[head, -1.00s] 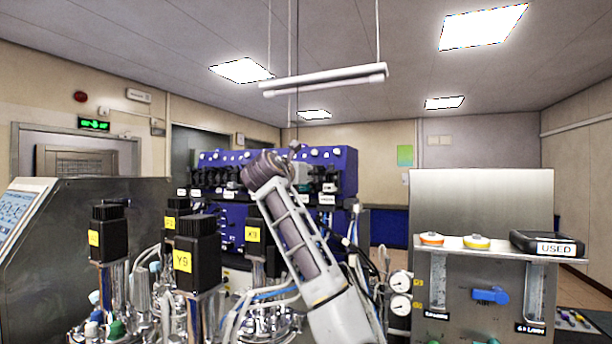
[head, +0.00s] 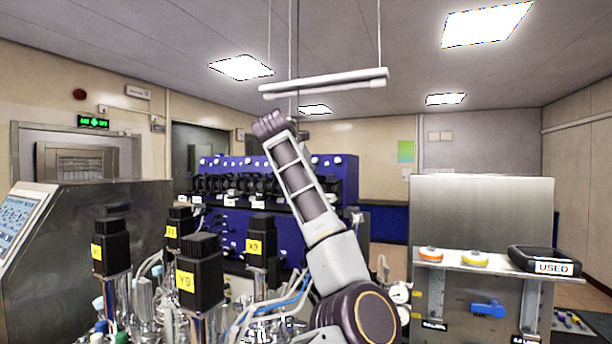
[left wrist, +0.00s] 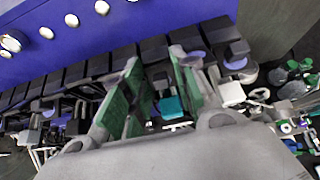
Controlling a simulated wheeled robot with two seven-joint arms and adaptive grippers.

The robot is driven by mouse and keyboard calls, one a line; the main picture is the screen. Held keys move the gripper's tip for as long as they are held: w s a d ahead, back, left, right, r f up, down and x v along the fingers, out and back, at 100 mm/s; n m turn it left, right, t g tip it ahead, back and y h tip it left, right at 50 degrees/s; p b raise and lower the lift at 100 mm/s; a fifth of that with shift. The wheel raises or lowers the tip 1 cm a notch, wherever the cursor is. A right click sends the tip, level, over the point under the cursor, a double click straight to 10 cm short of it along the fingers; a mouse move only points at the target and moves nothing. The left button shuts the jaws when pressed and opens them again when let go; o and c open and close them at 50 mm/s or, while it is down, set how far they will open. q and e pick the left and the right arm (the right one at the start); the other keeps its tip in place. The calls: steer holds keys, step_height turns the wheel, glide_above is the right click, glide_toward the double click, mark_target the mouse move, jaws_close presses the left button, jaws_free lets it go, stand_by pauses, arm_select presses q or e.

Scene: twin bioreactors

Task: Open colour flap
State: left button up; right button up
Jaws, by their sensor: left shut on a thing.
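A blue unit (head: 219,220) with a row of black pump heads stands behind the vessels in the head view. In the left wrist view its blue top (left wrist: 130,35) and the row of black flap-like parts (left wrist: 78,72) run across the picture. My left gripper (left wrist: 157,60), with green-padded fingers, is shut on one black flap (left wrist: 158,74) in this row. A teal piece (left wrist: 171,106) shows beneath it, between the fingers. In the head view only an arm of mine shows in front of the unit; its gripper cannot be made out. My right gripper is not in view.
Vessels with black motors (head: 199,272) labelled in yellow stand at the front left, with tubes beside them. A steel panel (head: 483,215) with a shelf holding a black device (head: 545,259) stands at the right. A steel cabinet (head: 115,205) is at the left.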

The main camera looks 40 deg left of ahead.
arm_select(q)
steer(key=shift+r+g+p, duration=0.45)
steer(key=shift+g, duration=0.15)
steer(key=shift+r+g+h, duration=0.1)
steer(key=shift+g+h, duration=0.3)
steer(key=shift+g, duration=0.2)
steer(key=shift+w+p, duration=0.1)
steer(key=shift+p, duration=0.2)
steer(key=shift+r+g, duration=0.2)
steer(key=shift+g, duration=0.5)
steer(key=shift+w+a+r+g+h, duration=0.15)
steer(key=shift+g+h, duration=0.25)
steer(key=shift+g, duration=0.7)
steer(key=shift+w+g+h, duration=0.1)
steer(key=shift+g+h, duration=0.3)
steer(key=shift+g, duration=0.1)
